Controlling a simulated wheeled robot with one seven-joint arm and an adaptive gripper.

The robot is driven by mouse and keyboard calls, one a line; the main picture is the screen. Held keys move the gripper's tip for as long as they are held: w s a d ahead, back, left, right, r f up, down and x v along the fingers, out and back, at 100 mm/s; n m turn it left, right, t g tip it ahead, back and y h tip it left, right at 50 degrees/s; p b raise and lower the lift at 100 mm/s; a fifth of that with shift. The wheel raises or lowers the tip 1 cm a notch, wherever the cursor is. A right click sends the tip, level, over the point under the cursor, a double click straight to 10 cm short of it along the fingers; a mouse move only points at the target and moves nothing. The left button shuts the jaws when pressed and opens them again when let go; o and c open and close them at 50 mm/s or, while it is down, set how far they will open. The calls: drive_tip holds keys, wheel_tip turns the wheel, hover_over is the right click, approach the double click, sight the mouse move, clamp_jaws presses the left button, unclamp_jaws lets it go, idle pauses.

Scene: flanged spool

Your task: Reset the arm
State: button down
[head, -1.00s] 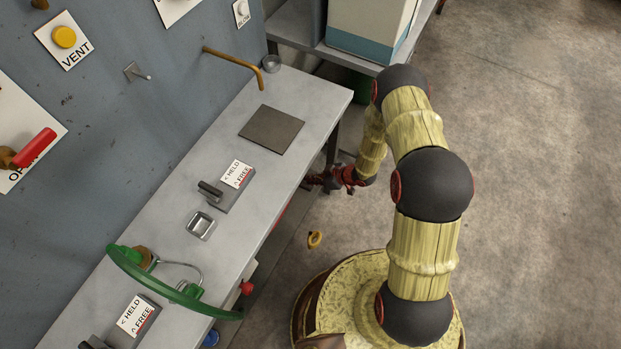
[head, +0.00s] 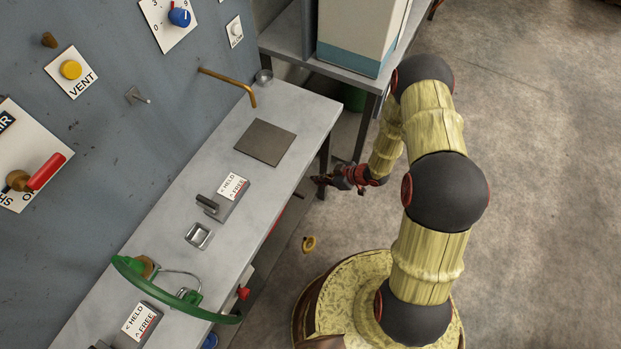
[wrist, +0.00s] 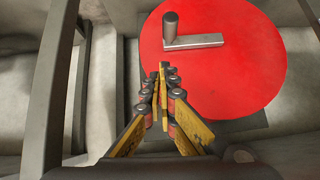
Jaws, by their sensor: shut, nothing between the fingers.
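My gripper (head: 322,186) hangs beside the bench's right long edge, low over the floor, at the end of my bent arm. In the wrist view my gripper (wrist: 163,70) has its yellow fingers drawn together at the tips with nothing between them. Beyond the tips is a large red disc (wrist: 235,75) with a grey crank bar (wrist: 197,41) and an upright knob on it. The fingertips overlap the disc's left edge in the picture; I cannot tell the gap.
The grey bench (head: 290,105) carries a dark square plate (head: 265,142), a HELD/FREE switch (head: 222,197) and a green wheel (head: 170,297). A shelf with a pale box (head: 360,30) stands behind. A yellow ring (head: 309,244) lies near my base. Floor at right is clear.

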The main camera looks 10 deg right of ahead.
drive_tip(key=shift+v, duration=0.9)
